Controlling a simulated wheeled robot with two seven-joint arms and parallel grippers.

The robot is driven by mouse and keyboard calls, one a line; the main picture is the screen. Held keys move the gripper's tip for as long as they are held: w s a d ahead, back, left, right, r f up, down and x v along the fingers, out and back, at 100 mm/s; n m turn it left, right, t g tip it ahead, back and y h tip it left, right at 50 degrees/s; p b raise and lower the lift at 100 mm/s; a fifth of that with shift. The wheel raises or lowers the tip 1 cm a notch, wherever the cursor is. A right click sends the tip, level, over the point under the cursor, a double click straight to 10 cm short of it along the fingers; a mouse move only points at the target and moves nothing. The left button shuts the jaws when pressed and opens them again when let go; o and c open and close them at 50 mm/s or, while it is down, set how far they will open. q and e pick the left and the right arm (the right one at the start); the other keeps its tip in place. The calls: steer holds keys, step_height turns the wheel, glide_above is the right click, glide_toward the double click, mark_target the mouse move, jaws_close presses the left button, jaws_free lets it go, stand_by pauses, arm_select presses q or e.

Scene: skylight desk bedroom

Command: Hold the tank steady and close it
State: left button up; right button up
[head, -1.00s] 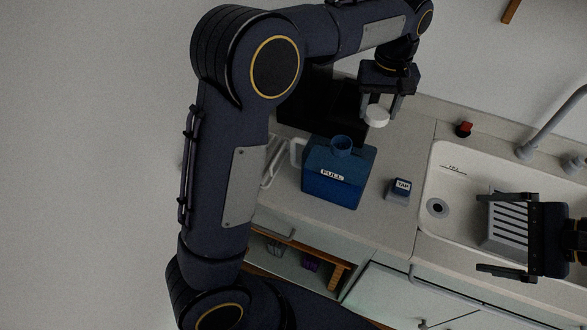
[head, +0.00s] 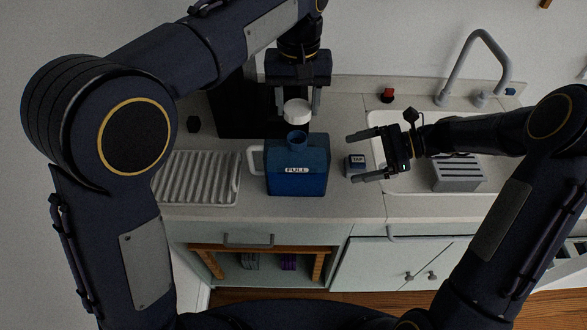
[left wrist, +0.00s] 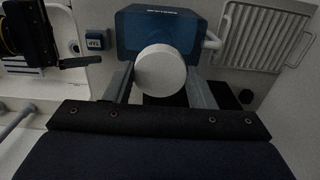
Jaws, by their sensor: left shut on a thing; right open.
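The blue tank (head: 297,180), marked FULL, stands upright on the counter with a white handle on its left. Its round blue neck (head: 297,138) is open on top. My left gripper (head: 297,108) is shut on a white round cap (head: 297,112) and holds it above and just behind the neck, apart from it. In the left wrist view the cap (left wrist: 160,71) is between the fingers and hides part of the tank (left wrist: 150,30). My right gripper (head: 359,156) is open and empty, right of the tank, its fingers pointing toward it.
A white ribbed drying rack (head: 195,178) lies left of the tank. The sink (head: 400,183) with a grey slotted box (head: 458,175) is on the right. A dark appliance (head: 238,105) stands behind.

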mark_target(297, 138)
steer(key=x, duration=1.2)
steer(key=c, duration=1.4)
arm_select(q)
steer(key=shift+f, duration=2.5)
steer(key=shift+f, duration=0.1)
steer(key=shift+f, duration=0.8)
steer(key=shift+f, duration=0.55)
